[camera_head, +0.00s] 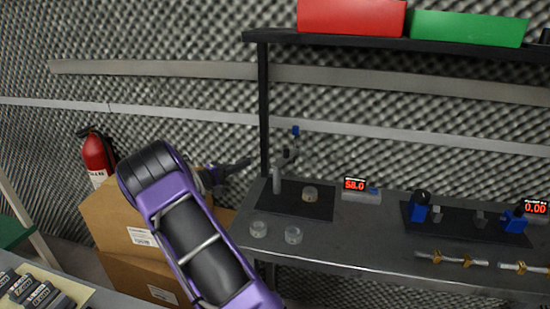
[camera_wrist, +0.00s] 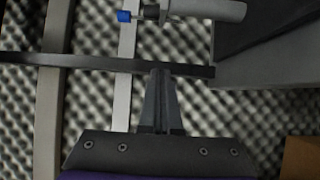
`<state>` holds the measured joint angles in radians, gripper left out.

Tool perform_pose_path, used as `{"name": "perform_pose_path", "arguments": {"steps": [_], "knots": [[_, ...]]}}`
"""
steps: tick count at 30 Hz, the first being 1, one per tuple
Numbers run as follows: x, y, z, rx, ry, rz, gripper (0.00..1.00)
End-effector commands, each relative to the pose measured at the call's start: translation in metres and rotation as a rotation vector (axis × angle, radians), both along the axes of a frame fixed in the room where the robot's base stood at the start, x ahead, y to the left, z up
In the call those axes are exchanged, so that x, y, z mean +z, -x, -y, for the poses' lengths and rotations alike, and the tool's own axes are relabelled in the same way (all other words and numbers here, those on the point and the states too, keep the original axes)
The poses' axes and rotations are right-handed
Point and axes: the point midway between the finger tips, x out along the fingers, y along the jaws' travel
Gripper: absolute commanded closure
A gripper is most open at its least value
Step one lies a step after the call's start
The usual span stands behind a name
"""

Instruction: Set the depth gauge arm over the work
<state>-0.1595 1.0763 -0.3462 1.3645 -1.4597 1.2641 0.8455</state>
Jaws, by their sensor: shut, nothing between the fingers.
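The depth gauge stand (camera_head: 277,181) is a grey upright post on a black mat at the bench's left end. Its dark arm (camera_head: 287,153) rises from the post's top to a blue end (camera_head: 295,131), not above the round work in the picture. The work (camera_head: 310,194), a small beige-grey round piece, sits on the mat right of the post. My gripper (camera_head: 247,163) is shut and empty, left of the gauge and apart from it. In the wrist view my fingertips (camera_wrist: 160,73) are together; the grey post (camera_wrist: 215,9) and blue end (camera_wrist: 124,16) show beyond them.
A black shelf post (camera_head: 264,110) rises close behind the gauge and crosses the wrist view. Two clear round dishes (camera_head: 293,235) stand on the front left bench. A red-lit display (camera_head: 355,184) is right of the mat. Cardboard boxes (camera_head: 120,225) stand left, behind my arm.

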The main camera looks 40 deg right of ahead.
Motion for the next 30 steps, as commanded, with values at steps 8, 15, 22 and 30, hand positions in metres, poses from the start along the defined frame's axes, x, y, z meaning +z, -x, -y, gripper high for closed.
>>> {"name": "perform_pose_path", "arguments": {"steps": [8,15,22,30], "knots": [[0.001,-0.002,0.02,-0.001,0.0,0.0,1.0],[0.001,-0.007,0.07,-0.003,0.0,0.001,1.0],[0.002,-0.001,0.104,-0.001,-0.002,-0.002,1.0],[0.001,0.023,0.112,0.0,-0.001,0.0,1.0]]}}
